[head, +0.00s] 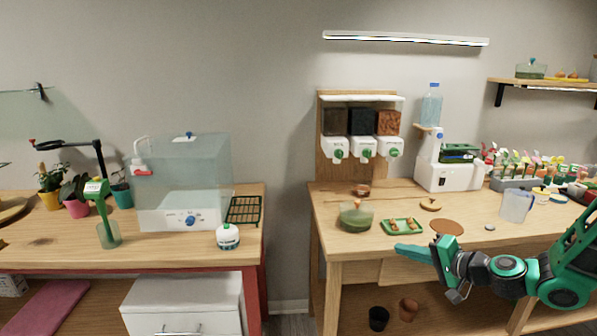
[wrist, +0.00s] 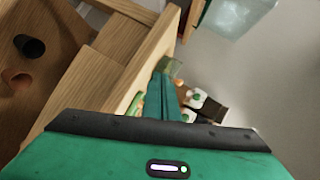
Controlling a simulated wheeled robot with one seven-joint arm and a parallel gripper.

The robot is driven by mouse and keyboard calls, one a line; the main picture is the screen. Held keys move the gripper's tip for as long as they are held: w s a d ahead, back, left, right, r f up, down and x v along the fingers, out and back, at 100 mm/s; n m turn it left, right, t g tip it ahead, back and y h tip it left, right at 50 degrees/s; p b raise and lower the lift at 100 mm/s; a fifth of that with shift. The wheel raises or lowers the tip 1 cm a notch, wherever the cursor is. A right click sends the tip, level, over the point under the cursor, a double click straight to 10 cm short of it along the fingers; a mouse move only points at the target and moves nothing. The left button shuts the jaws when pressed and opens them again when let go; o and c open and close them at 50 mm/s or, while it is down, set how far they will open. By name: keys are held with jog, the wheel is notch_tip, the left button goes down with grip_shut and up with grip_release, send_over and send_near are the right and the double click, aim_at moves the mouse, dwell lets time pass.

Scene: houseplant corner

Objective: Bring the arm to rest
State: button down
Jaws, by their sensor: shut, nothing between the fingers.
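My arm, green and dark grey, reaches in from the right edge in the head view. My gripper (head: 402,247) is shut and empty. Its fingers point left, in front of the right table's (head: 335,240) front edge. In the wrist view the shut green fingers (wrist: 163,84) point away from the camera, with the table edge to their left. I cannot tell how far the fingers are from the table.
A green tray (head: 403,226) with small items and a glass bowl (head: 356,217) stand just behind my gripper. A pitcher (head: 516,206) stands near my arm. Pots (head: 378,318) sit on the lower shelf. A gap separates the two tables.

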jog(key=s+d+f+n+g+h, duration=0.2)
jog(key=s+g, duration=0.1)
jog(key=s, duration=0.4)
jog(key=s+d+f+n+g+h, duration=0.1)
jog(key=s+n+g+h, duration=0.2)
jog(key=s, duration=0.4)
jog(key=s+d+r+m+g+h, duration=0.1)
jog(key=s+d+r+g, duration=0.1)
jog(key=s, duration=0.6)
jog(key=s+d+r+m+g+h, duration=0.1)
jog(key=s+d+r+g, duration=0.1)
jog(key=s, duration=0.6)
jog(key=s+d+r+m+g+h, duration=0.1)
jog(key=s+d+r, duration=0.3)
jog(key=s, duration=0.4)
jog(key=shift+s+d+r+m+g, duration=0.2)
jog(key=shift+s+m+g, duration=0.1)
jog(key=shift+g, duration=0.1)
jog(key=shift+w+f, duration=0.3)
jog(key=shift+w, duration=0.4)
